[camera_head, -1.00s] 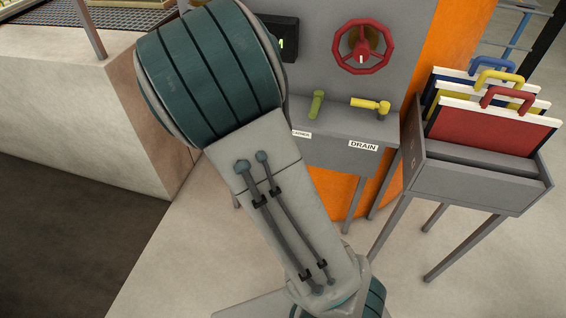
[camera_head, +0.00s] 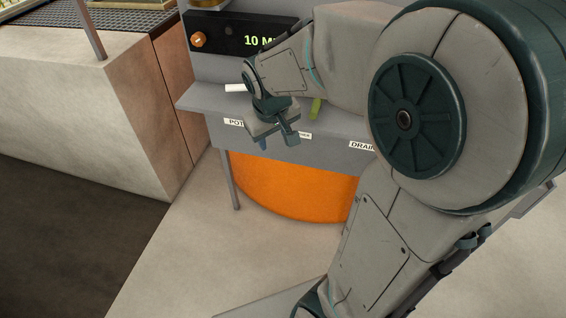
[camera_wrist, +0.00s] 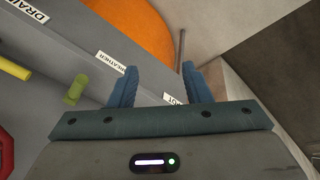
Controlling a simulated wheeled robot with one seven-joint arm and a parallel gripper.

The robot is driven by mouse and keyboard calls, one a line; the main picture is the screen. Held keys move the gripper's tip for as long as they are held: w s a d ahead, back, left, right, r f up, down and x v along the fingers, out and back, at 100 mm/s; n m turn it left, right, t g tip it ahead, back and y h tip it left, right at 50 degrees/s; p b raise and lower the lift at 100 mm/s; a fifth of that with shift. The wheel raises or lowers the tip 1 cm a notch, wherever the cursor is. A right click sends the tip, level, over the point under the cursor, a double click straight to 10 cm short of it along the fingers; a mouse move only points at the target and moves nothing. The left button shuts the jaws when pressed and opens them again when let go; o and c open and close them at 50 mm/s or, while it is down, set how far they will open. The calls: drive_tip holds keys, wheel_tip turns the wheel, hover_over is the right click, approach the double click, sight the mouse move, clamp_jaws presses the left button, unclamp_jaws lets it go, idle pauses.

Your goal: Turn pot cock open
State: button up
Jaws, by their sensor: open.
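The label reading "POT" (camera_head: 235,122) is on the front of a grey ledge in the head view, partly covered by my gripper. A white bar (camera_head: 235,88), perhaps the pot cock's handle, shows on the ledge above it, partly hidden behind my wrist. My gripper (camera_head: 277,140) is in front of the ledge, between the "POT" label and the middle label, its fingers pointing down. In the wrist view my gripper (camera_wrist: 172,74) is open and empty, with the POT label (camera_wrist: 172,99) showing between the fingers. No cock handle shows between them.
An olive-green handle (camera_head: 316,108) stands right of my gripper; it also shows in the wrist view (camera_wrist: 76,90), with a yellow handle (camera_wrist: 14,68) farther left. A display panel (camera_head: 245,38) is above the ledge. An orange drum (camera_head: 290,188) is below. A concrete block (camera_head: 85,110) stands left.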

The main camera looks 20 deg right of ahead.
drive_tip(key=s+a+r+m+y, duration=0.1)
drive_tip(key=s, duration=0.8)
drive_tip(key=shift+s+a+m, duration=0.15)
drive_tip(key=shift+s+m, duration=0.1)
drive_tip(key=shift+m, duration=0.05)
